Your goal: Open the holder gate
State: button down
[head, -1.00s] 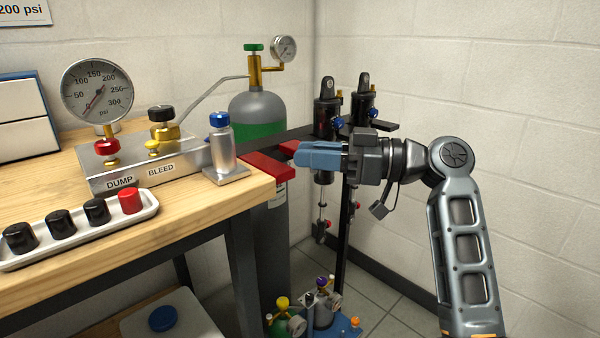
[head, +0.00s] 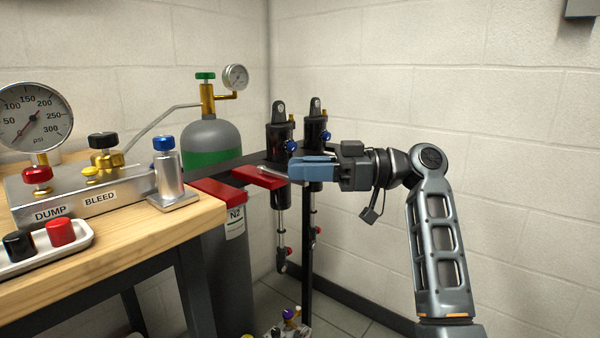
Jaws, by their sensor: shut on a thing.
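The holder at the table's right end shows two red arms, a left one (head: 220,190) and a right one (head: 257,178), with a gap between them. My gripper (head: 295,172), with blue fingers, is shut at the bar's right end, just in front of the shocks. The fingers hide the exact grip.
Two black shocks (head: 279,150) hang behind my gripper. The wooden table (head: 130,222) carries the gauge panel (head: 85,187) and a blue-topped silver post (head: 167,172).

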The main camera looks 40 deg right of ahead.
jog(key=shift+w+a, duration=0.1)
jog(key=shift+w, duration=0.15)
jog(key=c, duration=1)
grip_release()
jog(key=shift+s, duration=0.1)
jog(key=v, duration=0.7)
jog(key=shift+s+d+p, duration=0.2)
jog(key=shift+d+p, duration=0.1)
jog(key=shift+p, duration=0.1)
